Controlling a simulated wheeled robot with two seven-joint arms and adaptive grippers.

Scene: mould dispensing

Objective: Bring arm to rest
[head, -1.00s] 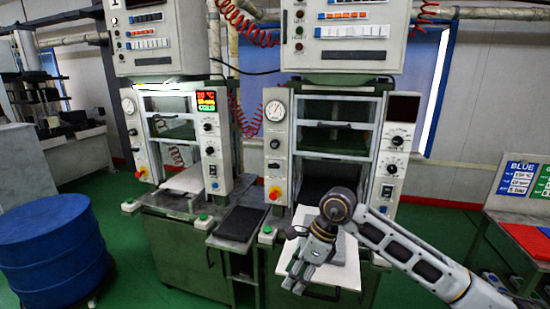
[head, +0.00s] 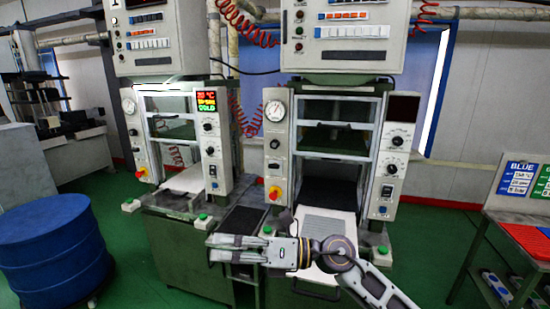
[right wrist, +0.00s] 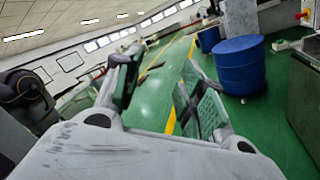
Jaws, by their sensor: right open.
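My right arm comes in from the lower right of the head view. Its gripper (head: 212,248) points left, in front of the right-hand press (head: 340,125) and the ledge between the two presses. The jaws are open with nothing between them; in the right wrist view the two fingers (right wrist: 160,88) stand apart with green floor behind. A grey plate (head: 328,226) lies on the white tray of the right-hand press, partly hidden by my wrist. My left gripper is not in view.
A second press (head: 180,130) stands to the left, its display lit. A blue drum (head: 52,250) stands on the green floor at left and also shows in the right wrist view (right wrist: 238,66). A side table with a red bin (head: 525,240) is at the right.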

